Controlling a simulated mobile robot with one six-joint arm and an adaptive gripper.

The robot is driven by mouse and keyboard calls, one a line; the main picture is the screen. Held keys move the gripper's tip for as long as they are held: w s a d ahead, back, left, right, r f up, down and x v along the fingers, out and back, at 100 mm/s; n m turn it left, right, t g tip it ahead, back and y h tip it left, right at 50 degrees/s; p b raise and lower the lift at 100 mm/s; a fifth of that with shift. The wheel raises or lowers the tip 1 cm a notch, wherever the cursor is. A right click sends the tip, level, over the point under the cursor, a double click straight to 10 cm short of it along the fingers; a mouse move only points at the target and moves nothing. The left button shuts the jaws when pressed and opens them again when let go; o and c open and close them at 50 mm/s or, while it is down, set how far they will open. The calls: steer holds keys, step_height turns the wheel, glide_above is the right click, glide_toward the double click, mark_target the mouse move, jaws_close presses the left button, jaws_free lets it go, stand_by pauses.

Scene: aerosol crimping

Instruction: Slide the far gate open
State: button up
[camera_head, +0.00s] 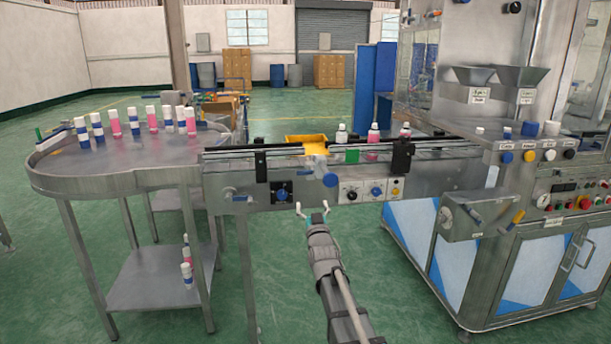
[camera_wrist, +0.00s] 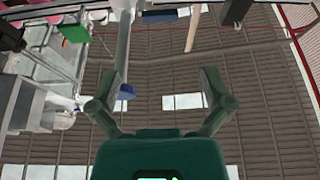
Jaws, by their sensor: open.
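My gripper (camera_head: 312,211) is open and empty, below and in front of the conveyor (camera_head: 222,195). Its two spread fingers (camera_wrist: 162,88) also show in the wrist view, with nothing between them but the distant ceiling. A green block (camera_head: 352,156) sits at the conveyor's rail, right of a pale grey lever-like part (camera_head: 318,165) with a blue knob (camera_head: 330,180). A green block (camera_wrist: 74,34) also shows at the upper left of the wrist view. I cannot tell for sure which part is the far gate. My gripper appears apart from all of these.
A yellow piece (camera_head: 307,140) lies across the rails. Several capped bottles (camera_head: 373,138) stand behind the rail. A round metal table (camera_head: 110,180) with more bottles is at left. A steel machine (camera_head: 500,265) stands at right. Green floor is open in front.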

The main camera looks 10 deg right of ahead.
mark_target(305, 174)
steer(key=shift+w, duration=0.2)
steer(key=p+x, duration=0.5)
steer(key=x, duration=0.8)
steer(key=shift+w+r, duration=0.1)
steer(key=shift+w, duration=0.1)
steer(key=c, duration=1.1)
steer(key=s, duration=0.6)
steer(key=shift+c, duration=0.2)
steer(key=o, duration=1.1)
steer(key=shift+o, duration=0.2)
